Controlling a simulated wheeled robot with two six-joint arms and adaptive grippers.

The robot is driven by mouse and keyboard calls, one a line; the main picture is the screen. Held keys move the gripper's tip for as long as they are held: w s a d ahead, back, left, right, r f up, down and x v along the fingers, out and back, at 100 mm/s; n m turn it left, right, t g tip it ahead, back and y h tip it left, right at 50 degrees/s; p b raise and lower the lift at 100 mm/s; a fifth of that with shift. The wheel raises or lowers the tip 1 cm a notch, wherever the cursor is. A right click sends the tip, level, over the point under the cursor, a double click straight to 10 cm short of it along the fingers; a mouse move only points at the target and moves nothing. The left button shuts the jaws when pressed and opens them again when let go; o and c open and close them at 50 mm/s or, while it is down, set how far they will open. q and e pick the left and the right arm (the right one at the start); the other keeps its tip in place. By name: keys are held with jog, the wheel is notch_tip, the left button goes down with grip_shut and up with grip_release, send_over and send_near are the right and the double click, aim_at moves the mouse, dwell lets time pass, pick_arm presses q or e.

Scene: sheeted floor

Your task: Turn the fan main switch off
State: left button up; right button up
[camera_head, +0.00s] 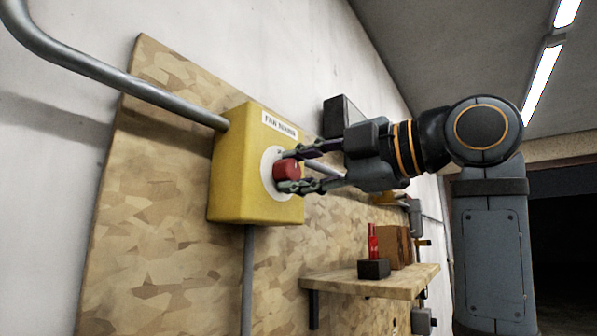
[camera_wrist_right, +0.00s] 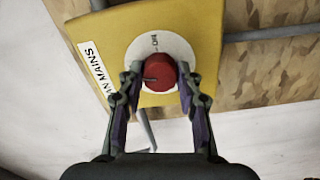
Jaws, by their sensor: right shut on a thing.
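A yellow switch box (camera_head: 238,180) labelled "FAN MAINS" is fixed to a wooden board on the wall. Its red knob (camera_head: 288,169) sits on a round white dial plate on the box's front. My right gripper (camera_head: 296,169) reaches in from the right, with its fingers closed on either side of the red knob. In the right wrist view the red knob (camera_wrist_right: 159,72) lies between the two fingertips of the gripper (camera_wrist_right: 160,78). The left gripper is out of view.
Metal conduit (camera_head: 150,92) enters the box from the upper left, and another runs down below it. A small wooden shelf (camera_head: 400,284) on the right holds a dark block (camera_head: 374,269), a red bottle (camera_head: 372,242) and a brown box (camera_head: 393,246).

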jog(key=shift+f+n, duration=0.1)
jog(key=shift+n, duration=1)
jog(key=o, duration=0.8)
jog(key=shift+c, duration=0.2)
jog(key=o, duration=0.4)
jog(key=shift+s+d, duration=0.1)
jog(key=shift+s, duration=0.1)
jog(key=shift+d, duration=0.2)
jog(key=v, duration=1.1)
jog(key=shift+s+d, duration=0.25)
